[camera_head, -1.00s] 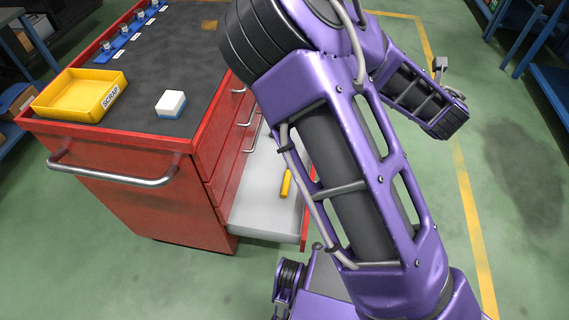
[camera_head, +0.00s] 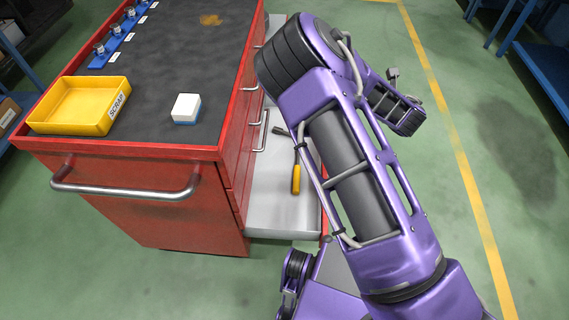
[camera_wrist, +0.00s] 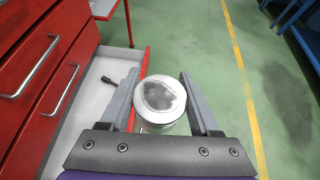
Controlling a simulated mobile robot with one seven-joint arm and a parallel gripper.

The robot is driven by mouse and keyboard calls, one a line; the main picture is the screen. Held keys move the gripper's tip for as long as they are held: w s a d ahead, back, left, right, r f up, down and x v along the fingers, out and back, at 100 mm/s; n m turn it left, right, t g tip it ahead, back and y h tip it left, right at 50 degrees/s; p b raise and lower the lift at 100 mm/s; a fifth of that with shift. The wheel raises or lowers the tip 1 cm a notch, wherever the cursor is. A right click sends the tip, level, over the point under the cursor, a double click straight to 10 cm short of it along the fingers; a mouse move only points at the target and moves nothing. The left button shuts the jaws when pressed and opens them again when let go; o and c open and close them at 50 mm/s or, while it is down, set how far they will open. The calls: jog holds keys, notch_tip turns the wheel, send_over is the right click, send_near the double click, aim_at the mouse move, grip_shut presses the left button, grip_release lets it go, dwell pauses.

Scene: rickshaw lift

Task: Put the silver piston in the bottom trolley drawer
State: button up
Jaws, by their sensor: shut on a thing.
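The silver piston (camera_wrist: 160,98) is between the two fingers of my gripper (camera_wrist: 160,78), which is shut on it, in the wrist view. Its round top faces the camera. The bottom trolley drawer (camera_head: 278,205) is pulled open on the right side of the red trolley in the head view. It also shows at the left in the wrist view (camera_wrist: 92,112), where the piston appears beside its red front edge, with floor behind. I cannot tell the height between them. My arm hides part of the drawer in the head view, and the piston is not visible there.
A yellow-handled tool (camera_head: 296,178) lies in the drawer. On the trolley top (camera_head: 185,65) are a yellow scrap tray (camera_head: 75,128), a white-and-blue block (camera_head: 186,108) and blue holders (camera_head: 100,55) with small metal parts. Clear green floor lies to the right; blue shelves (camera_head: 540,65) stand beyond.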

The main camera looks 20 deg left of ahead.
jog(key=a+f+n+g+y, duration=0.1)
jog(key=a+f+n+y, duration=0.1)
jog(key=a+f, duration=0.7)
jog(key=n+g+y+b, duration=0.3)
jog(key=n+b, duration=0.1)
send_over(278, 197)
notch_tip(278, 197, down, 35)
jog(key=shift+f, duration=0.2)
notch_tip(278, 197, down, 4)
jog(key=shift+a+f+b, duration=0.1)
jog(key=shift+f+b, duration=0.1)
jog(key=shift+b, duration=0.75)
jog(key=o, duration=1.5)
jog(key=shift+c, duration=0.2)
jog(key=shift+r, duration=0.1)
